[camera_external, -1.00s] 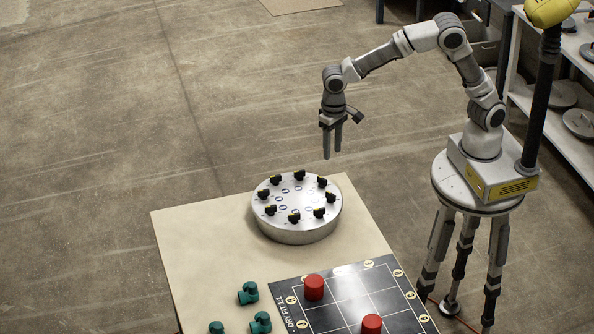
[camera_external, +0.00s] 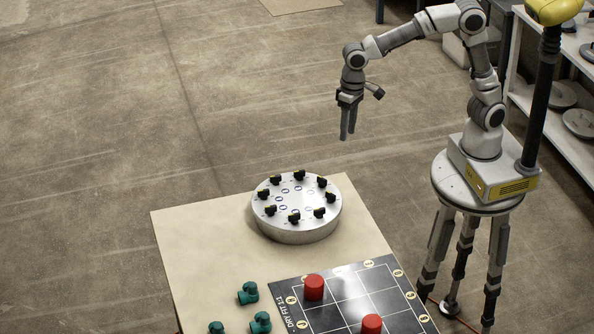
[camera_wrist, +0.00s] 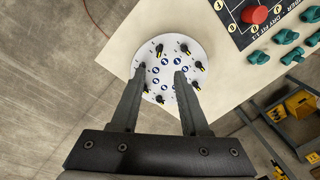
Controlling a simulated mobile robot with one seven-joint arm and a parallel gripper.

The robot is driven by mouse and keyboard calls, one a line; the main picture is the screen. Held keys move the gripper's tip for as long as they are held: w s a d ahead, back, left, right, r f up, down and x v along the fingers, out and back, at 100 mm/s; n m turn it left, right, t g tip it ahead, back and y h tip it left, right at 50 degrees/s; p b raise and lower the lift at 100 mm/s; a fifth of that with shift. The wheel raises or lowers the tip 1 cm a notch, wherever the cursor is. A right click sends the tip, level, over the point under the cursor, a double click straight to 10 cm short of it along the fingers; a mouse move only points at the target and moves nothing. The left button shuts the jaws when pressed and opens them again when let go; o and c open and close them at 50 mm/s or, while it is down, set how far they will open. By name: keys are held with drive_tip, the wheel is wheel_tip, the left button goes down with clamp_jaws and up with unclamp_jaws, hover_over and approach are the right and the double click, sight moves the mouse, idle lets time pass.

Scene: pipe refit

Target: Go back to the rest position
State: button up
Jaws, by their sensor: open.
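My gripper (camera_external: 347,137) hangs in the air above and behind the table's far right corner, fingers pointing down. In the wrist view my gripper (camera_wrist: 161,72) has its two fingers apart with nothing between them. Below it is the round metal disc (camera_external: 296,226) with several black and yellow knobs around its top and blue marks inside the ring. The disc also shows in the wrist view (camera_wrist: 168,70), partly covered by the fingers. No finger touches it.
The beige table (camera_external: 200,240) carries a black gridded board (camera_external: 345,290) with a red cylinder (camera_external: 314,287) and a second one (camera_external: 372,324). Green pipe fittings (camera_external: 249,293) lie left of the board. Shelves (camera_external: 560,125) stand at right. The floor at left is clear.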

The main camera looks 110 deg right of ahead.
drive_tip(key=s+a+r+n+t, duration=0.2)
drive_tip(key=s+n, duration=0.3)
drive_tip(key=s, duration=0.6)
drive_tip(key=s+a+r+n+t, duration=0.1)
drive_tip(key=s+r+n, duration=0.3)
drive_tip(key=s, duration=0.7)
drive_tip(key=shift+a+r+n+t+h, duration=0.15)
drive_tip(key=shift+a+n+t+h, duration=0.3)
drive_tip(key=shift+t, duration=0.45)
drive_tip(key=shift+d, duration=0.1)
wheel_tip(320, 180, down, 2)
drive_tip(key=shift+b, duration=1.05)
drive_tip(key=shift+o, duration=0.2)
